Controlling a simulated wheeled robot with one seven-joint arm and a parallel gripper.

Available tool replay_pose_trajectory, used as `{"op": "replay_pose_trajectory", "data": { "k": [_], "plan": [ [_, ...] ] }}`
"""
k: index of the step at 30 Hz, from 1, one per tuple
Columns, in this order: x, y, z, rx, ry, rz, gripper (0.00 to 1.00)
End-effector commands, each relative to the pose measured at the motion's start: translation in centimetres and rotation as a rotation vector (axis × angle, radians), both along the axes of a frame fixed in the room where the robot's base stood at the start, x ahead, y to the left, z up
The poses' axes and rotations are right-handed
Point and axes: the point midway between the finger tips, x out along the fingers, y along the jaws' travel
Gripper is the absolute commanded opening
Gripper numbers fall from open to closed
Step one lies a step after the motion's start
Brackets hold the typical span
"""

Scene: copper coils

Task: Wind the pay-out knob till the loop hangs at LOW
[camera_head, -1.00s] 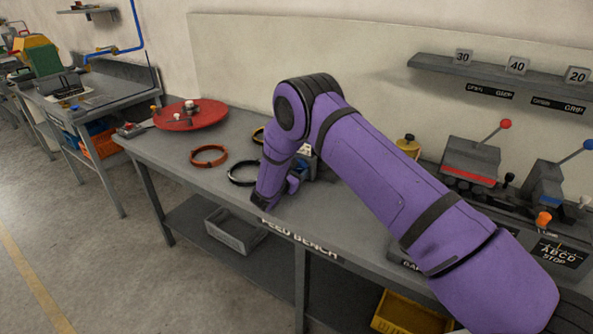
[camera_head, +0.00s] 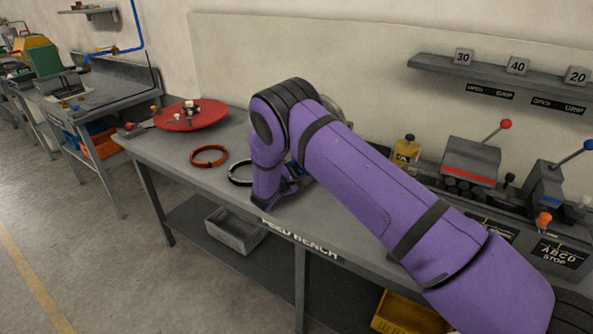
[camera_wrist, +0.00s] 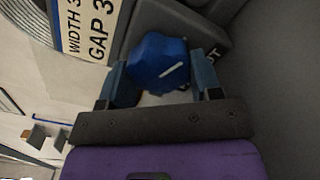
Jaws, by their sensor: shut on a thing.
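The blue knob (camera_wrist: 158,63) with a white line mark sits between my gripper's fingers (camera_wrist: 160,82) in the wrist view. The fingers are shut on it, one on each side. The white line runs up to the right. A label partly hidden by the knob shows beside the right finger. In the head view my purple arm hides the gripper and most of the machine around the knob. The loop and any LOW mark cannot be made out in either view.
A white sign (camera_wrist: 98,22) reading WIDTH and GAP stands close by the knob. On the bench lie an orange ring (camera_head: 209,155), a black ring (camera_head: 238,172) and a red round plate (camera_head: 190,116). A yellow bottle (camera_head: 406,152) and lever machines (camera_head: 470,161) stand to the right.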

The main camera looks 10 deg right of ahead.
Motion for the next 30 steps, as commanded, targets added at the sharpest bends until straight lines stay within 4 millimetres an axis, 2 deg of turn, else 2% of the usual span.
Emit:
{"op": "replay_pose_trajectory", "data": {
  "k": [14, 15, 18, 30],
  "plan": [
    [-0.02, 0.04, -0.01, 0.010, -0.009, 0.000, 0.35],
    [-0.02, 0.04, -0.01, 0.010, -0.009, 0.000, 0.63],
    [-0.02, 0.03, -0.02, 0.010, -0.009, 0.000, 0.84],
    [-0.56, 0.60, -0.02, 0.009, -0.008, 0.001, 0.84]
  ]
}}
